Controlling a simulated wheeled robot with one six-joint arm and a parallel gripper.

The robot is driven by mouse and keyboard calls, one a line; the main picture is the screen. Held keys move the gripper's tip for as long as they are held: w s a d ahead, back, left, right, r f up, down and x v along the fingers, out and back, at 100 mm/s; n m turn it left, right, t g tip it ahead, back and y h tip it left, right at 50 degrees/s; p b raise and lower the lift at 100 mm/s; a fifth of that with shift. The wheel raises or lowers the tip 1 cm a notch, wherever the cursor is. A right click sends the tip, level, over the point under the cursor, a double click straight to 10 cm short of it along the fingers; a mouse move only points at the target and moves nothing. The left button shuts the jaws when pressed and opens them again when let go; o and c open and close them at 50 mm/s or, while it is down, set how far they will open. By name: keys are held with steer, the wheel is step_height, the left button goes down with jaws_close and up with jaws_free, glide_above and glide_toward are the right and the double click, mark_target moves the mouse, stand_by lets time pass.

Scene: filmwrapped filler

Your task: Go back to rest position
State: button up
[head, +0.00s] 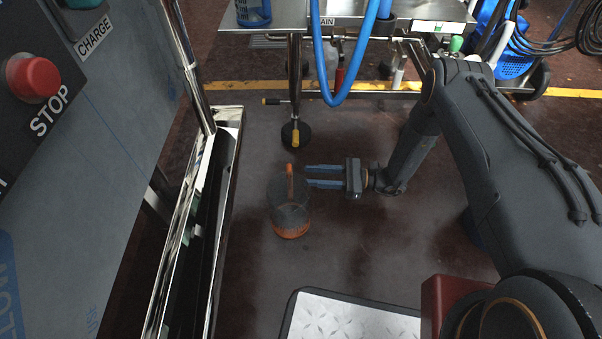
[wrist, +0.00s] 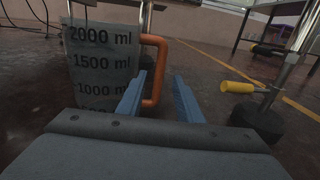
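A grey measuring jug (head: 290,212) with an orange handle and orange base stands just left of the fingertips. In the wrist view the jug (wrist: 102,62) shows volume marks up to 2000 ml, and its orange handle (wrist: 159,70) appears just beyond the open fingers (wrist: 158,77). Whether a fingertip touches the handle is unclear.
A panel with a red stop button (head: 33,78) and a metal rail (head: 190,215) stand at left. A steel table (head: 345,14) with a hanging blue hose (head: 318,60) is at the back. A tread plate (head: 350,318) is in front.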

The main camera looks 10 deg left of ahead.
steer(key=shift+d, duration=0.3)
stand_by(0.4)
